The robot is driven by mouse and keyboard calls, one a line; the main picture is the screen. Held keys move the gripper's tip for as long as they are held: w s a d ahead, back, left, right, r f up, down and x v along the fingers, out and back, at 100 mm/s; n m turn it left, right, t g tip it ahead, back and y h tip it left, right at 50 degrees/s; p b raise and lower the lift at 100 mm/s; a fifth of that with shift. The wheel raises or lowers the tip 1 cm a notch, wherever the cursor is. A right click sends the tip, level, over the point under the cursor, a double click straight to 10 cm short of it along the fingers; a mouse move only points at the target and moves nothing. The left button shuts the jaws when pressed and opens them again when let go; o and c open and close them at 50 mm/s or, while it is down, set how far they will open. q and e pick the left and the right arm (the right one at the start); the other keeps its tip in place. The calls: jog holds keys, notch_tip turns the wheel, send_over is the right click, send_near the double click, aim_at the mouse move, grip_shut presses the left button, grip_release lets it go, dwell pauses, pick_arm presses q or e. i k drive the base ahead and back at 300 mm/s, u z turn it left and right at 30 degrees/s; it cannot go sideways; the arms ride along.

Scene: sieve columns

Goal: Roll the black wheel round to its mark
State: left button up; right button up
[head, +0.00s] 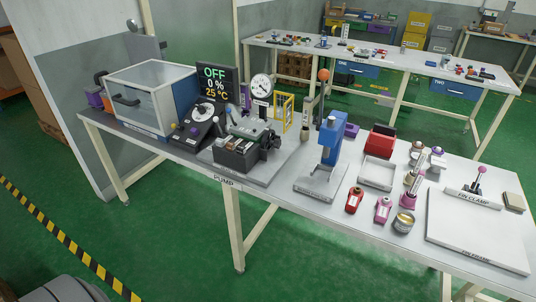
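A sloped black control panel (196,130) with a pale dial stands left of the pump. Neither of my grippers is in view.
A display (215,84) reading OFF, 0 % and 25 °C and a round gauge (261,86) stand behind the pump. A clear-sided box (150,92) is to the left, a blue press (329,140) to the right.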

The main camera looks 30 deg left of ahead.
aim_at(266, 138)
jog(key=u, duration=1.3)
jog(key=i, duration=0.7)
jog(key=z, duration=1.9)
